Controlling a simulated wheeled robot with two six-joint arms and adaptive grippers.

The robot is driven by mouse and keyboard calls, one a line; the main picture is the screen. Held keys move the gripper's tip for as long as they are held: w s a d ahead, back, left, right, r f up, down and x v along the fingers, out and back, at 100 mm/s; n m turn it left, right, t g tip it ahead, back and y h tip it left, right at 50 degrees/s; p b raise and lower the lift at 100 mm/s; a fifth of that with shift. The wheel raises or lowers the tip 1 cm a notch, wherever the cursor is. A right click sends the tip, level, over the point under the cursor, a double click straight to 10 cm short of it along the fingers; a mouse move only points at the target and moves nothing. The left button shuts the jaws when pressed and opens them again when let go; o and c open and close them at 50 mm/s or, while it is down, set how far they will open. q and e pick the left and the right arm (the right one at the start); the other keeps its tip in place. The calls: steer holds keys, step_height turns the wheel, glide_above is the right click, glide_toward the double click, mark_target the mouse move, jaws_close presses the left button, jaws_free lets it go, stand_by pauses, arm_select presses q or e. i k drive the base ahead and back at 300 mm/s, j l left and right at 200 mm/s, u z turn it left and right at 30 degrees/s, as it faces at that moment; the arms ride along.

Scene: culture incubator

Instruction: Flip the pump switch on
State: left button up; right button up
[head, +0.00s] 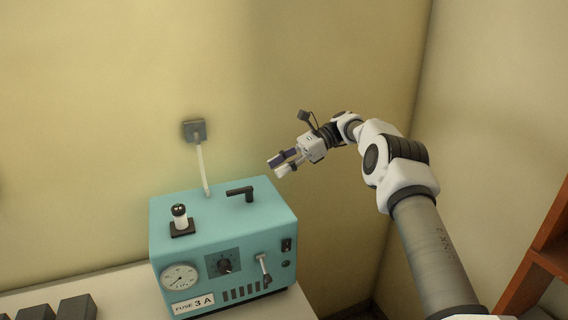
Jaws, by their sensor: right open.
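A teal pump box (210,215) stands on a pale bench. Its front has a small black rocker switch (287,245) at the upper right, and a silver lever (263,266) to the left of that. I cannot tell the rocker's position. My right gripper (279,166) is open and empty, apart from the box, above and behind its right part in the picture, with its fingers pointing left and slightly down. My left gripper is not in view.
The box top carries a black L-shaped handle (241,193) and a white cylinder on a black base (181,220). A white cable (203,168) runs to a wall socket (194,130). Dark blocks (77,307) lie at the lower left. An orange-brown shelf (548,240) stands at right.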

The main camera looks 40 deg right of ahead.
mark_target(286, 243)
steer(key=k+j, duration=0.8)
steer(key=j, duration=0.05)
